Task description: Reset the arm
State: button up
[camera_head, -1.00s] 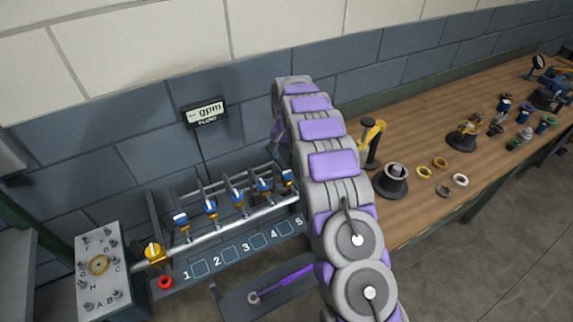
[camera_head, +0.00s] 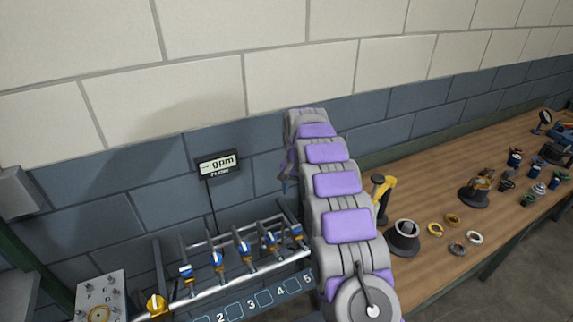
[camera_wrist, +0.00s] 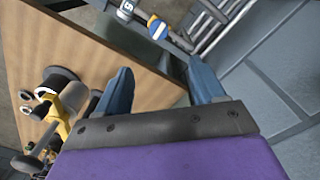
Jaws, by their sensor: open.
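My arm, purple and grey, reaches up and away in the head view, in front of the bench and the wall. Its far end partly shows left of the arm, where my gripper (camera_head: 286,172) is mostly hidden. In the wrist view my gripper (camera_wrist: 160,85) shows two blue fingers spread well apart, with nothing between them. Beyond the fingers are the wooden bench edge and part of the pipe rack.
A pipe rack (camera_head: 238,274) with several blue-handled valves stands at lower left. The wooden bench (camera_head: 430,195) at right holds a grey cone-like part (camera_head: 403,238), a yellow-and-black tool (camera_head: 383,190) and several rings. A gpm display (camera_head: 218,165) hangs on the wall.

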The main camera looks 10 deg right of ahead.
jog(key=s+r+n+b, duration=0.1)
jog(key=s+r, duration=0.4)
jog(key=s, duration=0.6)
jog(key=s+r+n+b, duration=0.15)
jog(key=s+r, duration=0.35)
jog(key=s, duration=0.6)
jog(key=s+f+n+g+b, duration=0.1)
jog(key=s+f, duration=0.1)
jog(key=s, duration=1.3)
jog(key=s+f+n+b, duration=0.1)
jog(key=s+f+n, duration=0.1)
jog(key=s, duration=1.4)
jog(key=shift+f+g, duration=0.35)
jog(key=shift+g, duration=0.05)
jog(key=shift+a, duration=0.1)
